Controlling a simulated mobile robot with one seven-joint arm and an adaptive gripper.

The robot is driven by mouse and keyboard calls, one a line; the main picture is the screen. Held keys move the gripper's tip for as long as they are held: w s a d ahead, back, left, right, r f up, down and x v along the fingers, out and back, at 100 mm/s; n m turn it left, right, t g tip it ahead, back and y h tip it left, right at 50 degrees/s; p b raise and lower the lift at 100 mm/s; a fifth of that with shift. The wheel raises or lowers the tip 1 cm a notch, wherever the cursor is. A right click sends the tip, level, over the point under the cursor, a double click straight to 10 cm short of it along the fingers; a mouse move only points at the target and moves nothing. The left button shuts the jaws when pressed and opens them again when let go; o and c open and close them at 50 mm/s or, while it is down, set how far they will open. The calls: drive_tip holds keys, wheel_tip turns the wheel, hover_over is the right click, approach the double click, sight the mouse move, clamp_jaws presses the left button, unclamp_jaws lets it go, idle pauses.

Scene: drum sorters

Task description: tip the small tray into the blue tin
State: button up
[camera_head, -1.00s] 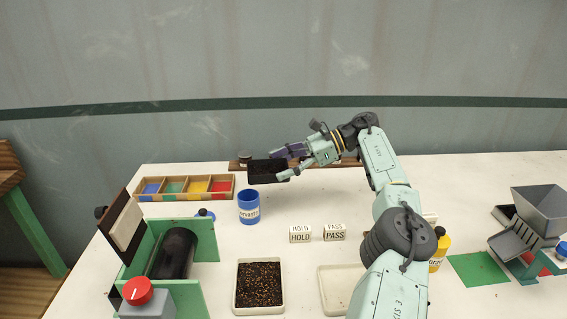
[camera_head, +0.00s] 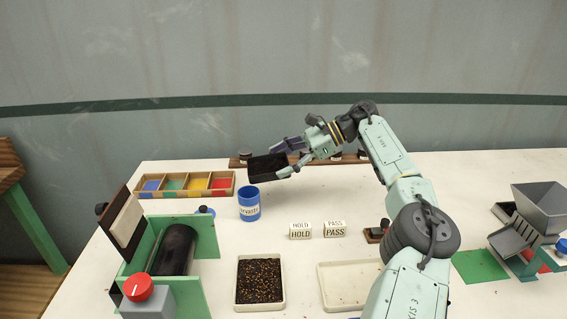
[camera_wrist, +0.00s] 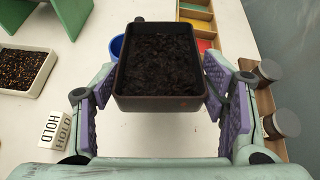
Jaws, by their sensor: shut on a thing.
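The small tray (camera_head: 267,168) is dark and my gripper (camera_head: 288,160) is shut on it, holding it in the air. In the wrist view the tray (camera_wrist: 160,103) is filled with dark, crumbly material, between my two purple-padded fingers. The blue tin (camera_head: 249,207) stands upright on the table, just below and a little left of the tray in the head view. The tray is tilted there, with its left end lower. In the wrist view the tin (camera_wrist: 116,46) is mostly hidden behind the tray. The inside of the tin cannot be seen.
A tray of speckled seeds (camera_head: 260,307) and a pale tray (camera_head: 345,292) lie in front. A green drum machine (camera_head: 165,262) stands left.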

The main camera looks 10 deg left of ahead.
drive_tip(key=shift+s+a+r+n+t+h, duration=0.1)
drive_tip(key=shift+s+r+n+t+h, duration=0.1)
drive_tip(key=shift+r+n+t+h, duration=0.25)
drive_tip(key=shift+s+a+r+n+t+h, duration=0.15)
drive_tip(key=shift+s+r+t+h, duration=0.1)
drive_tip(key=shift+r+t, duration=0.4)
drive_tip(key=shift+s+a+r+n+t+h, duration=0.15)
drive_tip(key=shift+s+r+n+t+h, duration=0.45)
drive_tip(key=shift+r+t, duration=0.3)
drive_tip(key=shift+f+b, duration=0.1)
drive_tip(key=shift+b, duration=0.2)
drive_tip(key=shift+s+a+r+n+t+h+b, duration=0.25)
drive_tip(key=shift+s+t+b, duration=0.15)
drive_tip(key=shift+b, duration=1)
drive_tip(key=shift+s+a+r+n+t+h+b, duration=0.2)
drive_tip(key=shift+t+b, duration=0.3)
drive_tip(key=shift+b, duration=0.9)
drive_tip(key=shift+s+a+r+n+t+h+b, duration=0.15)
drive_tip(key=shift+s+n+t+h+b, duration=0.2)
drive_tip(key=shift+b, duration=0.55)
drive_tip(key=shift+s+a+r+n+t+h+b, duration=0.1)
drive_tip(key=shift+s+t+b, duration=0.3)
drive_tip(key=shift+b, duration=0.5)
drive_tip(key=shift+s+a+n+t+h+b, duration=0.25)
drive_tip(key=shift+s+t+b, duration=0.35)
drive_tip(key=shift+b, duration=0.35)
drive_tip(key=shift+s+a+n+t+h+b, duration=0.2)
drive_tip(key=shift+s+t+b, duration=0.25)
drive_tip(key=shift+t+b, duration=0.35)
